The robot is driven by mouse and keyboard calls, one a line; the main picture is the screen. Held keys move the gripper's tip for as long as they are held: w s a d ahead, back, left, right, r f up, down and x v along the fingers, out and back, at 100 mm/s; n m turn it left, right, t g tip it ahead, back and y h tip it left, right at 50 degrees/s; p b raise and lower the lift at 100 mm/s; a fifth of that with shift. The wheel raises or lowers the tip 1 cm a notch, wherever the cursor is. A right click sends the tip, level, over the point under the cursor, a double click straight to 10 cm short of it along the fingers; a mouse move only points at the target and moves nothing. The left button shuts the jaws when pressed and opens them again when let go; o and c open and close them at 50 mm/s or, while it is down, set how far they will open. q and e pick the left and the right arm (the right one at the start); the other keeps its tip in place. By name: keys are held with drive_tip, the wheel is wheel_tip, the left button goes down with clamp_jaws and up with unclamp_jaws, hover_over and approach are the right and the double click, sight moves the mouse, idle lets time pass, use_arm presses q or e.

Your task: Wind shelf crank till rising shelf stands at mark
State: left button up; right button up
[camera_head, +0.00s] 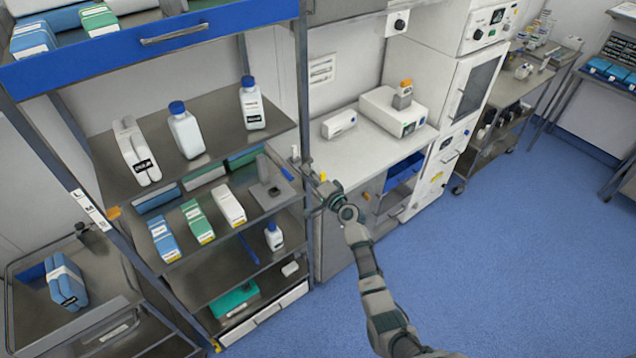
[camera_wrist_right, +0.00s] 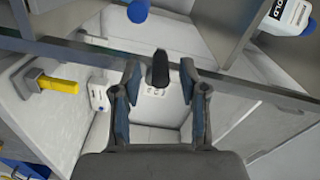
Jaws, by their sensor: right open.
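The shelf rack stands at the left in the head view, with a middle shelf (camera_head: 228,238) carrying blue, green and white boxes. An orange pointer (camera_head: 114,212) sits at that shelf's left front corner, beside the lower end of a white marked strip (camera_head: 90,208) on the post. I cannot read the strip's marks. My right gripper (camera_head: 312,180) is at the rack's right post. In the wrist view my right gripper (camera_wrist_right: 157,92) is open, with a dark knob (camera_wrist_right: 160,68), probably the crank's handle, between and beyond its fingertips. I cannot tell whether they touch. My left gripper is out of view.
Bottles, one a white blue-capped bottle (camera_head: 186,130), stand on the upper shelf (camera_head: 215,128). A yellow-ended part (camera_wrist_right: 58,84) is left of my fingers in the wrist view. A white counter (camera_head: 365,150) stands right of the rack. Blue floor (camera_head: 500,250) is clear at the right.

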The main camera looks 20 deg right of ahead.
drive_tip(key=v, duration=1.1)
drive_tip(key=shift+s+d, duration=0.1)
drive_tip(key=shift+d, duration=0.05)
